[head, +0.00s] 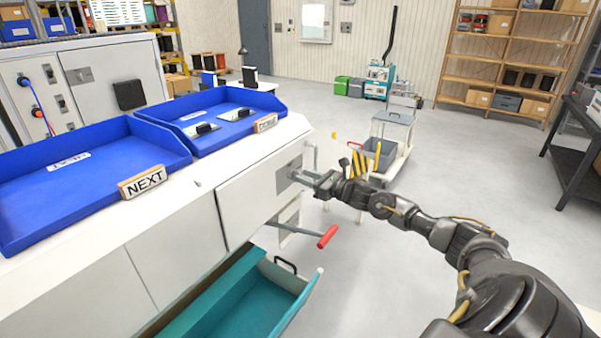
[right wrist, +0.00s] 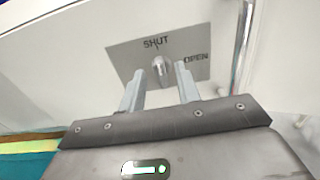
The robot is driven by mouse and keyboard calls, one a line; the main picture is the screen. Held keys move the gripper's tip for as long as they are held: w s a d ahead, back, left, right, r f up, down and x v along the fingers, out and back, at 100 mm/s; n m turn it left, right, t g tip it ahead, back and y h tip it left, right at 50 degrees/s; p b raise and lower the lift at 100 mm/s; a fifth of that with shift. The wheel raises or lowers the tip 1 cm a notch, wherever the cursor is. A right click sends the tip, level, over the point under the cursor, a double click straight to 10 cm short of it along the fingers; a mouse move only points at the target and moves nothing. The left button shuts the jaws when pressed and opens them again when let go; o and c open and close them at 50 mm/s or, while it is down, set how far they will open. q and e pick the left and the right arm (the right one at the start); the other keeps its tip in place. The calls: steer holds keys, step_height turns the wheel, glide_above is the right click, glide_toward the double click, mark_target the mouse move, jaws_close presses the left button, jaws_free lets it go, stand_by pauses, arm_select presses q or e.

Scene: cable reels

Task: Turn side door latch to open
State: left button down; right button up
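The side door latch (right wrist: 160,68) is a small metal piece on a grey plate (right wrist: 120,58) fixed to the white cabinet door. The plate reads SHUT above the latch, and a smaller label to the right looks like OPEN. The plate also shows in the head view (head: 283,181) on the cabinet's right door (head: 245,205). My right gripper (right wrist: 160,70) is open, with one fingertip on each side of the latch. In the head view it (head: 305,177) is right at the plate. Whether the fingers touch the latch is unclear. My left gripper is out of view.
A teal drawer (head: 245,300) stands open below the door. A red-handled lever (head: 327,237) sticks out near my right forearm. Blue trays (head: 75,205) with a NEXT sign (head: 143,182) sit on the cabinet top.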

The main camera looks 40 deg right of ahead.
steer(key=shift+x, duration=1.3)
steer(key=c, duration=0.7)
steer(key=shift+o, duration=0.2)
steer(key=shift+d, duration=0.1)
steer(key=m+b, duration=0.1)
steer(key=m, duration=0.5)
steer(key=m+b, duration=0.2)
steer(key=m, duration=0.4)
steer(key=d+f+m+b, duration=0.1)
steer(key=m, duration=0.4)
steer(key=shift+w+m+b, duration=0.1)
steer(key=shift+m+b, duration=0.3)
